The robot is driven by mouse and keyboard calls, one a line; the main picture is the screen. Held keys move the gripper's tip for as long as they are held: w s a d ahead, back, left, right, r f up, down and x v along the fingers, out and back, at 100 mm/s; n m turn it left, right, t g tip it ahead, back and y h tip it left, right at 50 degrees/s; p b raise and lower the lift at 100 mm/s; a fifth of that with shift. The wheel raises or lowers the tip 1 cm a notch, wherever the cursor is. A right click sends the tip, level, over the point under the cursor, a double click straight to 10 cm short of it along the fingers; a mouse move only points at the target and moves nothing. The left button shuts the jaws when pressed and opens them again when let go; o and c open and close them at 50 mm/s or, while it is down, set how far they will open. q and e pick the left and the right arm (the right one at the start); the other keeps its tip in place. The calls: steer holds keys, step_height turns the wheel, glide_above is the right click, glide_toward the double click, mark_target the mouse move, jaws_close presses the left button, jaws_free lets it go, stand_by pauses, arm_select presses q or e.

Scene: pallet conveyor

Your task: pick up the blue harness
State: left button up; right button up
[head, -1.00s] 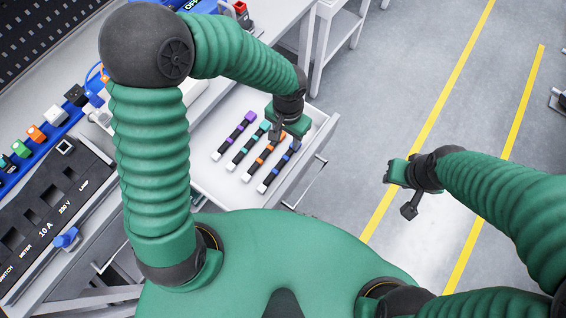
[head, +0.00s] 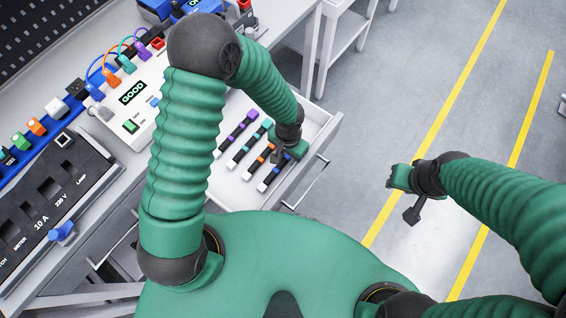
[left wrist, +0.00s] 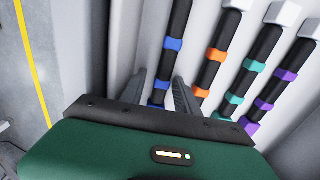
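The blue harness (head: 268,180) is a black cable with blue bands and a white end, lying in the open drawer (head: 317,118) as the rightmost of the row. In the left wrist view the blue harness (left wrist: 178,26) runs down between the fingers. My left gripper (head: 280,158) is over the blue harness and hides part of it. In the left wrist view my left gripper (left wrist: 160,92) is open, with one finger on each side of the cable. I cannot tell whether they touch it.
Orange (left wrist: 216,55), teal (left wrist: 254,66) and purple (left wrist: 288,75) harnesses lie beside the blue one, the orange closest. A white box marked GOOD (head: 132,94) and a black panel (head: 45,200) are on the bench. The floor at right is clear.

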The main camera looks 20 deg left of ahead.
arm_select(q)
steer(key=shift+a, duration=0.35)
jaws_close()
steer(key=shift+d, duration=0.15)
